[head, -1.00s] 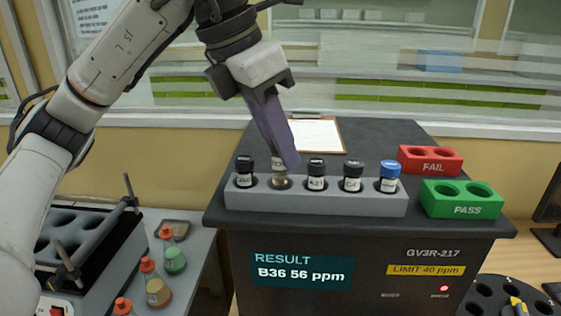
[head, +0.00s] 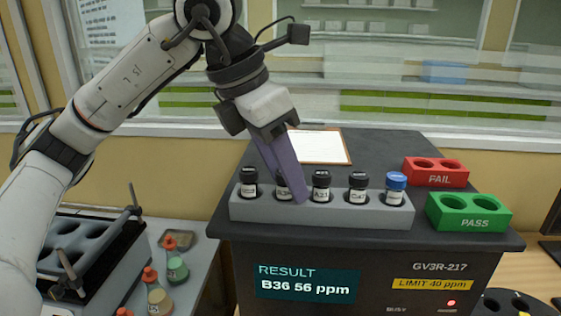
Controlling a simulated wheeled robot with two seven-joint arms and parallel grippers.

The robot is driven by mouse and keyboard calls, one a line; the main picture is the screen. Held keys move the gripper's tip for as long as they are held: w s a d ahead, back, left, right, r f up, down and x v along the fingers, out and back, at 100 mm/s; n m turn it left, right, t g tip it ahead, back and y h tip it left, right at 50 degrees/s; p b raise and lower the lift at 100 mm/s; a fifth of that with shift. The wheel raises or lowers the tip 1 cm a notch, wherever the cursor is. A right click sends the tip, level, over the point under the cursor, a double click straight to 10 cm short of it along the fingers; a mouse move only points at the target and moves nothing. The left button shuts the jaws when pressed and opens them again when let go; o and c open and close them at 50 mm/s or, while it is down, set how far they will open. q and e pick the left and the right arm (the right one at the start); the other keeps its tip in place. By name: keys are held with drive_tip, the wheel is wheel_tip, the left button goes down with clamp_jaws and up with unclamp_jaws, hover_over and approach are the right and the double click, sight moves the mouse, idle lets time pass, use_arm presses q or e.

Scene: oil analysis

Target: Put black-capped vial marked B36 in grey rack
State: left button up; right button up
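The grey rack (head: 378,219) lies on top of the black analyser. A black-capped vial (head: 283,188) is in its second slot from the left, partly covered by my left gripper (head: 292,188). Its label is too small and hidden to read. The gripper's purple fingers point down at this vial, with the near fingertip beside its right side, close to the rack's top. I cannot tell whether the fingers press on it. The analyser display (head: 306,283) reads B36 56 ppm. My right gripper is out of view.
Black-capped vials stand in the first (head: 249,184), third (head: 321,186) and fourth (head: 358,188) slots, and a blue-capped vial (head: 395,188) in the fifth. An empty red FAIL rack (head: 436,180) and an empty green PASS rack (head: 469,223) lie to the right. A clipboard (head: 320,147) lies behind.

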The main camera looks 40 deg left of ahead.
use_arm(q)
drive_tip(key=p+v, duration=0.1)
drive_tip(key=v, duration=1.1)
